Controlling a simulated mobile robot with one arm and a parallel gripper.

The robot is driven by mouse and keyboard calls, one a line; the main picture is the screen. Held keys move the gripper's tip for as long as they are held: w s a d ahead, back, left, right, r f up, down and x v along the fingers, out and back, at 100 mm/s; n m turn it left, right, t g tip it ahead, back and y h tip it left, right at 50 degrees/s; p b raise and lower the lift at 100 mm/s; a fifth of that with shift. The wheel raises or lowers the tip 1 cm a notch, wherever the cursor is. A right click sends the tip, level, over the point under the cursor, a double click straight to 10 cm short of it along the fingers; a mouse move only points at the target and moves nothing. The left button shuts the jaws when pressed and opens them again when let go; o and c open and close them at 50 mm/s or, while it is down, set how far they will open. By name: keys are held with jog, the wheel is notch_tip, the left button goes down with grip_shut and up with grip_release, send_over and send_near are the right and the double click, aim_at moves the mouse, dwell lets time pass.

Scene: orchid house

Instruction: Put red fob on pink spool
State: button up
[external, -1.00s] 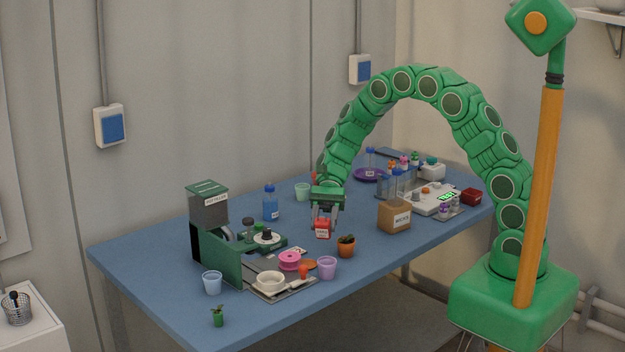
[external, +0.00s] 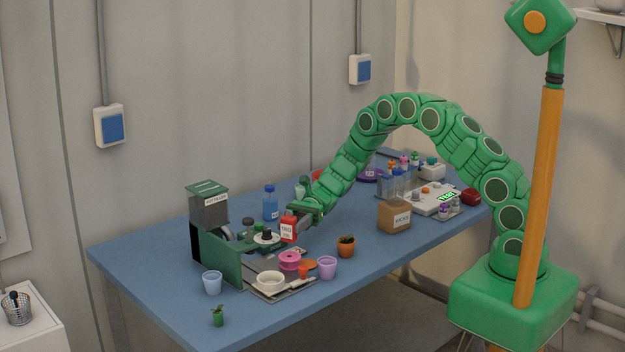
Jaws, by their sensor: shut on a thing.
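My gripper (external: 298,222) is shut on the red fob (external: 287,231), a small red block with a white label. It holds the fob up above the table, behind the pink spool as seen here. The fob is apart from the spool. The fingertips are partly hidden by the fob and the wrist.
A green machine (external: 220,250) stands left of the spool. A blue-capped bottle (external: 270,204) is behind. The blue table (external: 390,258) is clear at front right.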

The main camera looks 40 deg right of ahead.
jog(key=shift+f, duration=2.25)
jog(key=shift+f, duration=0.1)
jog(key=o, duration=1.1)
jog(key=shift+o, duration=0.2)
jog(key=v, duration=1.2)
jog(key=shift+s+r, duration=0.1)
jog(key=shift+r, duration=0.1)
